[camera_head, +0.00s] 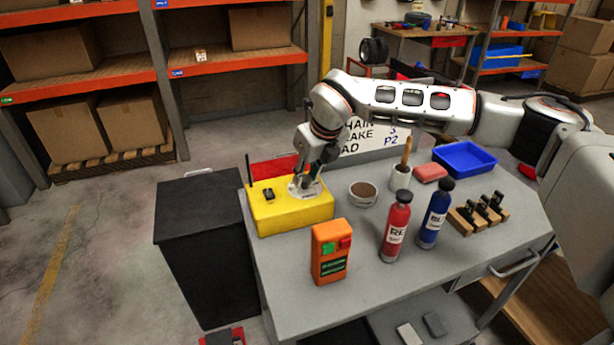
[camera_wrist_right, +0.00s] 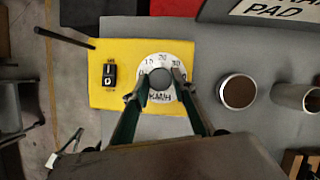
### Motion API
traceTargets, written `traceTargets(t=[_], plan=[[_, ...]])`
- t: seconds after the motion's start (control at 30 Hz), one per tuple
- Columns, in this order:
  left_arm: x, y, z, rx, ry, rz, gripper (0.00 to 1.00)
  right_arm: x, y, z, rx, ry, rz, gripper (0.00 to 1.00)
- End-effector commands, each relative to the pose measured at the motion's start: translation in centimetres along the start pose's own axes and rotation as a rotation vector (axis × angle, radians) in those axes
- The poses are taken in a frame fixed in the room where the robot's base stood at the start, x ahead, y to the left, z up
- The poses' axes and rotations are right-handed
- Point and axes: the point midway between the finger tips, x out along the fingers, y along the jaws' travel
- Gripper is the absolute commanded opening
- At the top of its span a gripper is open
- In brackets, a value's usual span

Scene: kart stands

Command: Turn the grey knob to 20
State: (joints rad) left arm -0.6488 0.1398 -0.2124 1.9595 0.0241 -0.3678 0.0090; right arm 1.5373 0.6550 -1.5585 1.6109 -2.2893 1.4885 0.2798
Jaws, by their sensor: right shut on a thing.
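A yellow box (camera_head: 290,217) stands at the left edge of the grey table. It carries a black switch, a thin black antenna and a white round dial (camera_wrist_right: 147,60) marked KM/H, with numbers along its upper edge that look like 15, 20 and 30. The grey knob (camera_wrist_right: 160,78) sits at the dial's centre. My right gripper (camera_wrist_right: 160,86) reaches down over the dial, with one finger on each side of the knob, shut on it. Which number the knob points to cannot be told. In the head view, my right gripper (camera_head: 306,180) hides the knob. My left gripper is not seen.
On the grey table (camera_head: 290,290) stand an orange handset (camera_head: 331,252), a red bottle (camera_head: 396,228), a blue bottle (camera_head: 435,215), a round bowl (camera_head: 363,194) and a blue tray (camera_head: 464,158). A black cabinet (camera_head: 203,245) stands left of the table.

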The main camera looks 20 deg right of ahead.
Motion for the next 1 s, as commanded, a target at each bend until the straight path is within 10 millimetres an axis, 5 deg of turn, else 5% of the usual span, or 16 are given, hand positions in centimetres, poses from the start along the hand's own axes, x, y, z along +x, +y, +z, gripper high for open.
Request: traceTargets(t=[0.7, 0.73, 0.8, 1.0], plan=[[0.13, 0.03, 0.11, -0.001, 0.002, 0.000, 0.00, 0.06, 0.09, -0.12, 0.073, 0.004, -0.030, 0.04], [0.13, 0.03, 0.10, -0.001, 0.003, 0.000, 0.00, 0.06, 0.09, -0.12, 0.073, 0.004, -0.030, 0.28], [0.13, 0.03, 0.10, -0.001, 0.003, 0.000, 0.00, 0.06, 0.08, -0.12, 0.073, 0.004, -0.030, 0.42], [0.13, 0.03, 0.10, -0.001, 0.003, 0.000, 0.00, 0.03, 0.08, -0.07, 0.072, 0.003, -0.030, 0.42]])
